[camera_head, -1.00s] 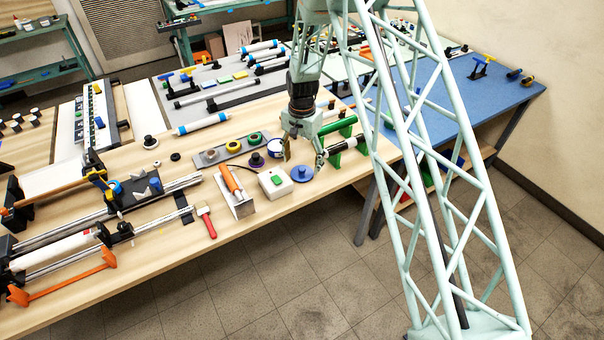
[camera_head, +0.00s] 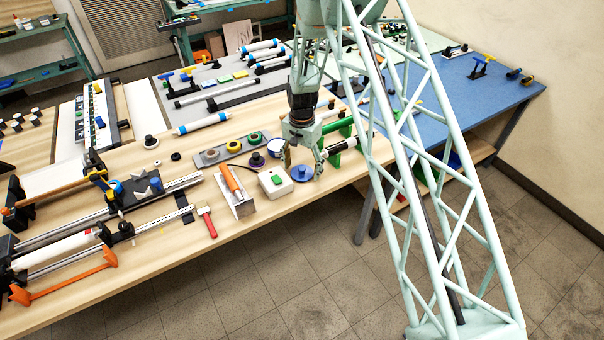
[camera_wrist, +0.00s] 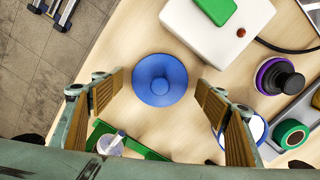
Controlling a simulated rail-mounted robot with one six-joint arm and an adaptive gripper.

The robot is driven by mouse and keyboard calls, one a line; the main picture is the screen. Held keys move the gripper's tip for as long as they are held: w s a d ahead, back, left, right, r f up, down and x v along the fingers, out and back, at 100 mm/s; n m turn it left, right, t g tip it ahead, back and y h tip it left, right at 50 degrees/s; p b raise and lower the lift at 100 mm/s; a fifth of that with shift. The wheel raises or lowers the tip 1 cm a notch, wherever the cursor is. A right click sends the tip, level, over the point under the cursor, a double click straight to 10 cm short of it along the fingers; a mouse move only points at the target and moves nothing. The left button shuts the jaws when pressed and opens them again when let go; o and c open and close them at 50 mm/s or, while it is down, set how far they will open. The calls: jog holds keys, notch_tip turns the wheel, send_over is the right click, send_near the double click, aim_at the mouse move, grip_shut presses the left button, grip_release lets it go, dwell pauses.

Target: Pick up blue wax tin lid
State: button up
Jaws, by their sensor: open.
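The blue wax tin lid (camera_head: 302,174) is a round blue disc with a raised knob, lying flat on the wooden table near its front edge. It also shows in the wrist view (camera_wrist: 160,80), between and beyond my fingers. My gripper (camera_head: 302,168) points down just above the lid, fingers spread to either side of it. In the wrist view my gripper (camera_wrist: 161,95) is open and empty, with a clear gap between each finger pad and the lid. A white round tin with a blue rim (camera_head: 274,147) stands behind the lid and may be its tin.
A white box with a green top (camera_head: 275,182) sits just left of the lid. A green stand holding a black roller (camera_head: 340,144) is close on the right. Several coloured round pieces lie on a grey strip (camera_head: 208,157) behind. The table's front edge is near.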

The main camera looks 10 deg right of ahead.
aim_at(302, 168)
jog(key=shift+c, duration=0.9)
jog(key=c, duration=0.5)
jog(key=shift+c, duration=0.2)
jog(key=shift+r, duration=0.1)
jog(key=shift+r+b, duration=0.35)
jog(key=shift+r, duration=1.35)
jog(key=s, duration=0.5)
jog(key=s+d+r+b, duration=0.1)
jog(key=s, duration=0.4)
jog(key=s+b, duration=0.1)
jog(key=s, duration=0.4)
jog(key=shift+d+r, duration=0.15)
jog(key=shift+d, duration=0.15)
jog(key=shift+s, duration=0.45)
grip_shut()
jog(key=c, duration=1.5)
grip_release()
jog(key=shift+c, duration=0.2)
